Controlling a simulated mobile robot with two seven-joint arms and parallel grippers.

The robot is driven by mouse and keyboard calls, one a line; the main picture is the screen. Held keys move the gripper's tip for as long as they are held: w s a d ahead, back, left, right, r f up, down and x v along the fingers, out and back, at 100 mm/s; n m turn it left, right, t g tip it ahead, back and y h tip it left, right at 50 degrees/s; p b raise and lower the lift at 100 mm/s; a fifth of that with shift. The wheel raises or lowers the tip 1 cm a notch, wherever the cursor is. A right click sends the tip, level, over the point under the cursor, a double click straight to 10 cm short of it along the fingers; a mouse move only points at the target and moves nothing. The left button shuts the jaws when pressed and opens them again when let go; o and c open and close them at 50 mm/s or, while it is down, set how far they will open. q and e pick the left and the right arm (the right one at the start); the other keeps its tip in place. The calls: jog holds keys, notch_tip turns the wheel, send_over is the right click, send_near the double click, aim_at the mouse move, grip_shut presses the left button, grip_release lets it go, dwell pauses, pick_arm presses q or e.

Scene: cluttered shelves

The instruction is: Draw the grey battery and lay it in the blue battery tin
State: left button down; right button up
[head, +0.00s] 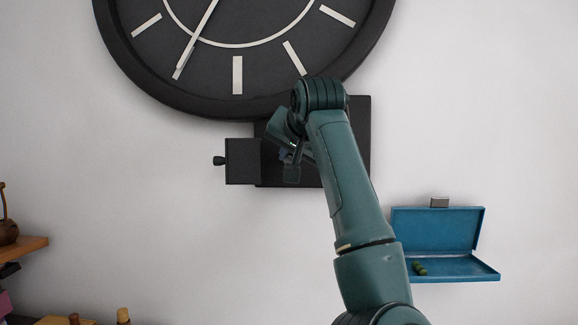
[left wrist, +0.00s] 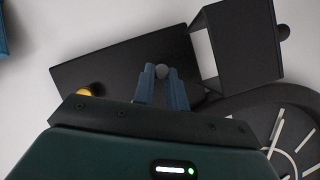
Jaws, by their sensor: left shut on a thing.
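My left gripper (head: 291,160) is at the black battery box (head: 350,145) under the wall clock. In the left wrist view its two blue fingers (left wrist: 162,82) are shut on the grey battery (left wrist: 161,71), whose rounded grey end shows between the tips. The rest of the battery is hidden. I cannot tell whether it is still inside the box. The blue battery tin (head: 438,272) is open at the lower right, its lid raised at the back. A green battery (head: 419,268) lies in its left part. My right gripper is not in view.
The box's black door (head: 243,162) with a knob stands open at the left. The large clock (head: 240,100) hangs just above. A yellow round thing (left wrist: 84,92) is beside my gripper. Wooden shelves (head: 25,247) are at the far left. Bare wall lies between box and tin.

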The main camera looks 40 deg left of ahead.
pick_arm(q)
jog(key=shift+s+d+b, duration=0.35)
jog(key=shift+s+b, duration=0.15)
jog(key=shift+s, duration=0.05)
jog(key=shift+s+d+b, duration=0.3)
jog(key=shift+s+b, duration=0.15)
jog(key=shift+s, duration=0.05)
dwell(0.4)
